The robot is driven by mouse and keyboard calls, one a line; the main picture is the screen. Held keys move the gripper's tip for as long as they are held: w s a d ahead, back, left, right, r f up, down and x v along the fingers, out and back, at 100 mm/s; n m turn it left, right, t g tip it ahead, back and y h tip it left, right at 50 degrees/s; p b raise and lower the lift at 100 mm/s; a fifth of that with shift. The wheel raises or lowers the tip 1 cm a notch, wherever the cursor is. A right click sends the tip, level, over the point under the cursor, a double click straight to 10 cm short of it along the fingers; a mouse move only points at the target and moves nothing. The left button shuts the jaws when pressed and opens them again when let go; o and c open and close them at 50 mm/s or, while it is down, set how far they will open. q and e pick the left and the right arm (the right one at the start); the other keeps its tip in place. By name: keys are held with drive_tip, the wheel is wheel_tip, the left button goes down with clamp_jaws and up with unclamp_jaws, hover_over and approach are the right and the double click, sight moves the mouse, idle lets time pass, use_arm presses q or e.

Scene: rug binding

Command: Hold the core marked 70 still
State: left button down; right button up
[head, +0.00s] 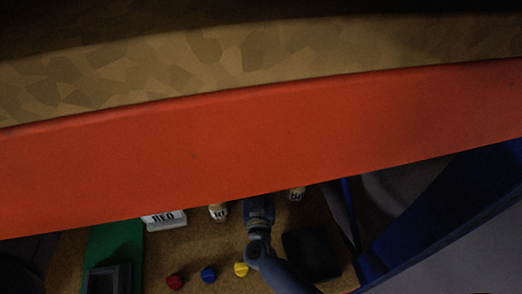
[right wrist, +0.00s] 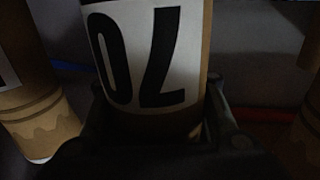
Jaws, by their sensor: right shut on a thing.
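The core marked 70 (right wrist: 148,55) is a brown cylinder with a white label, its number upside down in the right wrist view. My right gripper (right wrist: 160,120) is shut on it, with one dark finger on each side. In the head view my right gripper (head: 258,210) reaches up under a wide red-orange band, which hides its fingertips and the core 70. My left gripper is not in view.
The red-orange band (head: 250,135) crosses the head view. Below it are a white block labelled RED (head: 165,220), two other numbered cores (head: 217,212) (head: 296,194), red (head: 175,282), blue (head: 209,274) and yellow (head: 241,269) pieces, and a green strip (head: 115,245).

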drive_tip(key=o, duration=1.4)
drive_tip(key=shift+s, duration=0.1)
drive_tip(key=s, duration=1.1)
drive_tip(key=shift+s+d, duration=0.15)
drive_tip(key=shift+s, duration=0.25)
